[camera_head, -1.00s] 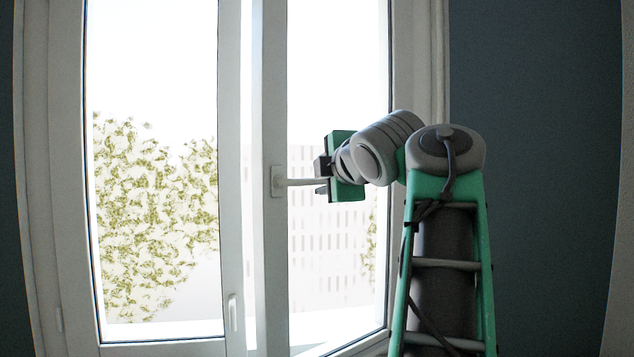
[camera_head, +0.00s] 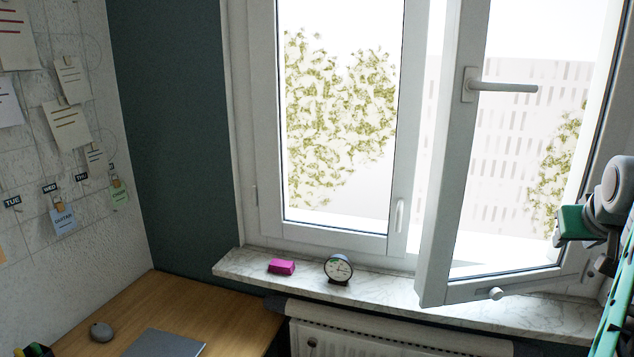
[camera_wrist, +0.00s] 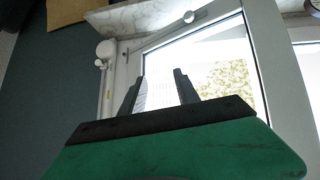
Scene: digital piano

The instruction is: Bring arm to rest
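My gripper shows in the wrist view (camera_wrist: 159,74) with its two dark fingers apart and nothing between them. In the head view my arm is folded at the right edge, with the green gripper body (camera_head: 578,224) in front of the right window sash; its fingertips are hard to make out there. The right window sash (camera_head: 440,200) stands swung inward. Its white handle (camera_head: 505,86) lies horizontal, and my gripper is apart from it, lower and to the right.
The marble sill (camera_head: 390,290) holds a pink block (camera_head: 281,267) and a small round clock (camera_head: 338,269). A radiator (camera_head: 390,335) is below. A wooden desk (camera_head: 215,310) stands at lower left, with a grey laptop-like slab (camera_head: 165,343) and papers on the wall above.

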